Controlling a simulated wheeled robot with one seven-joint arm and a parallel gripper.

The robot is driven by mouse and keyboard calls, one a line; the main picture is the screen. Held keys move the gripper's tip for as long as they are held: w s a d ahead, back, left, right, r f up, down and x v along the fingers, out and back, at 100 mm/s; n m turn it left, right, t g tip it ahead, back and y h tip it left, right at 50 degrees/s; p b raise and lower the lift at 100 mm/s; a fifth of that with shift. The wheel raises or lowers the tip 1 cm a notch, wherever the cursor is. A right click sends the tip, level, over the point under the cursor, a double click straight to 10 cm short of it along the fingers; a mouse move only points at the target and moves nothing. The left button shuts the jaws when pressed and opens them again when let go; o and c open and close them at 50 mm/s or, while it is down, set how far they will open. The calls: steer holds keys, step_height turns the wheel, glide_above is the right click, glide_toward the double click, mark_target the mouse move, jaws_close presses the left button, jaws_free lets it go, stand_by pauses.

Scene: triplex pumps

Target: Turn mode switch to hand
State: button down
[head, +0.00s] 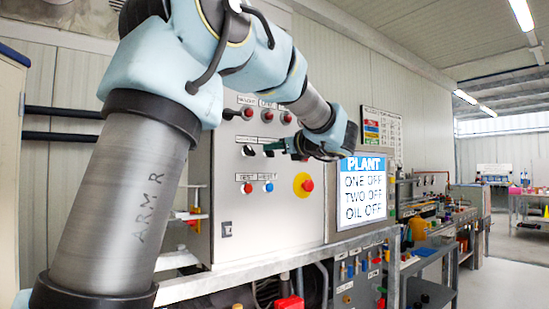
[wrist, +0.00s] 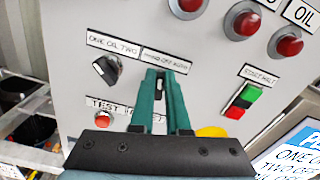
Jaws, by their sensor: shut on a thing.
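The mode switch (wrist: 159,84) sits on the grey control panel (wrist: 75,60) under a label that seems to read HAND OFF AUTO (wrist: 165,60). My gripper (wrist: 163,76) has its green fingers closed around this switch in the wrist view, and they hide most of it. Which way its pointer faces is hard to tell. In the head view my gripper (head: 272,149) reaches the panel front from the right. A black selector knob (wrist: 105,70) under the label ONE OIL TWO stands just left of the fingers, apart from them.
Red lamps (wrist: 243,20) line the panel's top. Green and red START HALT buttons (wrist: 241,101) are to the right. A red button (wrist: 102,121) and a yellow-ringed emergency stop (head: 307,185) sit below. A screen (head: 363,188) reads PLANT, ONE OFF, TWO OFF, OIL OFF.

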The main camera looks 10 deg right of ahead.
steer(key=n+b, duration=0.4)
steer(key=b, duration=0.1)
steer(key=n+b, duration=0.2)
steer(key=b, duration=0.1)
steer(key=shift+s+a+f, duration=0.15)
steer(key=shift+a+f, duration=0.15)
steer(key=shift+r, duration=0.1)
steer(key=c, duration=0.9)
jaws_free()
steer(key=shift+s, duration=0.1)
steer(key=b+v, duration=0.2)
steer(key=v, duration=0.8)
steer(key=shift+s+d, duration=0.2)
steer(key=shift+s, duration=0.05)
